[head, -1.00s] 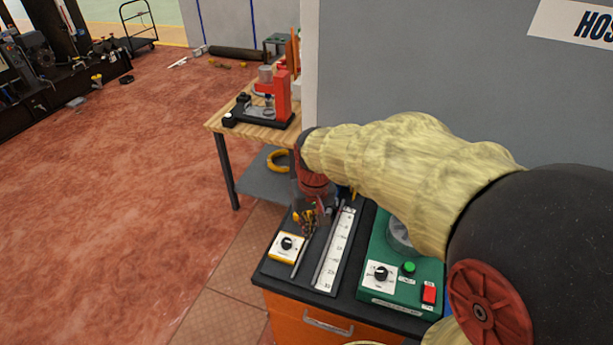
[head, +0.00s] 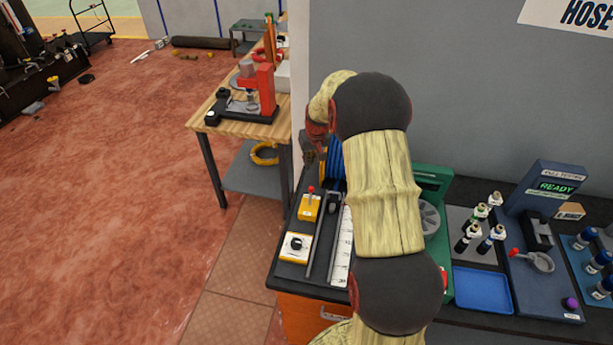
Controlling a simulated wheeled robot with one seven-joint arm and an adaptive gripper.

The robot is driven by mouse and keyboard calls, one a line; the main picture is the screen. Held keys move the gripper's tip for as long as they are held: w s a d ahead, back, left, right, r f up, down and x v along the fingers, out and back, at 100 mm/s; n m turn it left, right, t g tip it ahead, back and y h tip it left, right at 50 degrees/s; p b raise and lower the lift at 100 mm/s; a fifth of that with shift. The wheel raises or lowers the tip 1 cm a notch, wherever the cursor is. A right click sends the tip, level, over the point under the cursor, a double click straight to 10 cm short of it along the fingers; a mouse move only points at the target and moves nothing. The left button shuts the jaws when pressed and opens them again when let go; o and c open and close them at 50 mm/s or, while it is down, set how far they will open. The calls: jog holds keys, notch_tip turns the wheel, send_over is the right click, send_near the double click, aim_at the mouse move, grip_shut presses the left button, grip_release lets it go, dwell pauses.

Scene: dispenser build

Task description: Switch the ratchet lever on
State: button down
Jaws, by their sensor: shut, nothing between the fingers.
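A yellow box with a short upright lever and red knob (head: 309,204) stands on the black bench top at the left. It looks like the ratchet lever, but I cannot read a label on it. My gripper (head: 310,158) is behind and above this box, by the wall corner, apart from the lever. It is small and partly hidden by my own arm; it looks shut and empty.
A yellow-edged dial switch (head: 296,246) sits in front of the lever box, beside a rail and white scale (head: 342,248). My arm covers part of a green machine (head: 432,180). A blue tester (head: 543,262) and blue tray (head: 482,289) are to the right.

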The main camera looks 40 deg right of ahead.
jog(key=shift+w+d+r, duration=0.25)
jog(key=shift+d, duration=0.1)
jog(key=shift+a, duration=0.1)
notch_tip(320, 180, down, 9)
jog(key=shift+s+f, duration=0.2)
jog(key=shift+s, duration=0.15)
dwell(0.5)
jog(key=shift+a+n+t+b, duration=0.15)
jog(key=shift+n+t+b, duration=0.15)
dwell(0.3)
